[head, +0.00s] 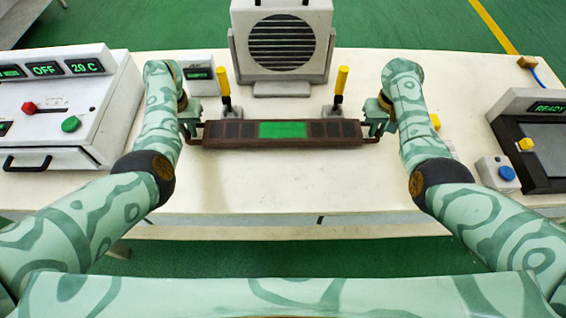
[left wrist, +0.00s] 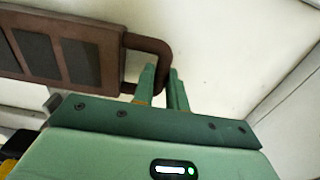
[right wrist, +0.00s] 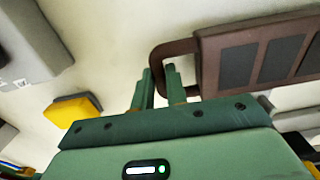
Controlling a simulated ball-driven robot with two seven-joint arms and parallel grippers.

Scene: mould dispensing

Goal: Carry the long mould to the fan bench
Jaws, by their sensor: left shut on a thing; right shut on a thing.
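The long mould (head: 228,131) is a brown bar with dark panels and a green middle panel, with a loop handle at each end. It lies level across the head view, in front of the fan unit (head: 282,42). My left gripper (head: 193,128) is shut on its left handle, which shows in the left wrist view (left wrist: 150,45). My right gripper (head: 378,124) is shut on its right handle, which shows in the right wrist view (right wrist: 160,55). I cannot tell whether the mould touches the bench (head: 260,185).
Two yellow-topped clamps (head: 226,95) (head: 338,92) stand just behind the mould. A control box (head: 70,110) reading OFF and 20 C is at left. A dark device (head: 545,150) reading READY and a blue button box (head: 498,174) are at right. The bench front is clear.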

